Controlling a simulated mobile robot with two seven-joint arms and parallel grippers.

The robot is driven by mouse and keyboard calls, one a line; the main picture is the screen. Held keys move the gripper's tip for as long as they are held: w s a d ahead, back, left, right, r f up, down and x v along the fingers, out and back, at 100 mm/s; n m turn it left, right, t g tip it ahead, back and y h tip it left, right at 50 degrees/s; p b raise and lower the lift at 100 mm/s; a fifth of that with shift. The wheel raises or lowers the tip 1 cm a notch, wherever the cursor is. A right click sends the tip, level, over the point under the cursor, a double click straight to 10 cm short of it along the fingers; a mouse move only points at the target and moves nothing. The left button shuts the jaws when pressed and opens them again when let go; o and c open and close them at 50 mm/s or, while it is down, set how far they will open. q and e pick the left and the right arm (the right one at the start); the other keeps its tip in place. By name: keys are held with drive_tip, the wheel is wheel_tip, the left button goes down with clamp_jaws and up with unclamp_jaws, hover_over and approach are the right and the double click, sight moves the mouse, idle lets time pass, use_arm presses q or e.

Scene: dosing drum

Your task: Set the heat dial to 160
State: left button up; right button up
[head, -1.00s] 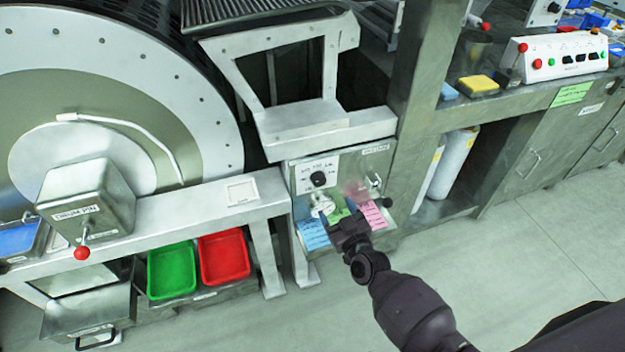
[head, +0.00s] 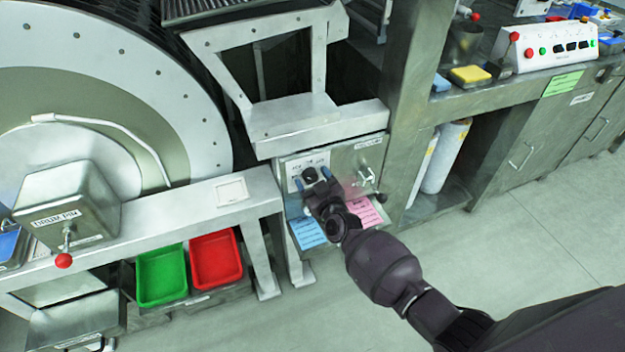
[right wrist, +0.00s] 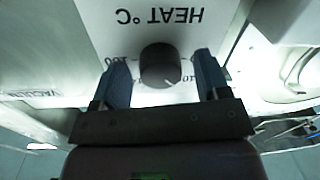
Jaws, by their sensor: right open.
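The heat dial is a round black knob (head: 310,174) on a white label plate (head: 296,166) on the front of a metal control box. In the right wrist view the knob (right wrist: 160,66) sits under the upside-down words "HEAT °C" on the plate (right wrist: 110,20). Its pointer and most of the scale numbers are too hidden or small to read. My right gripper (head: 315,182) is at the dial. In the right wrist view the open gripper (right wrist: 160,78) has one blue finger on each side of the knob, with a gap on both sides. My left gripper is not in view.
A small valve handle (head: 367,178) sits on the box right of the dial. Green (head: 162,275) and red (head: 216,260) trays stand lower left. The drum pin box (head: 65,205) is at far left.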

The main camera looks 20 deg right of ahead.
drive_tip(key=c, duration=0.9)
drive_tip(key=shift+c, duration=0.2)
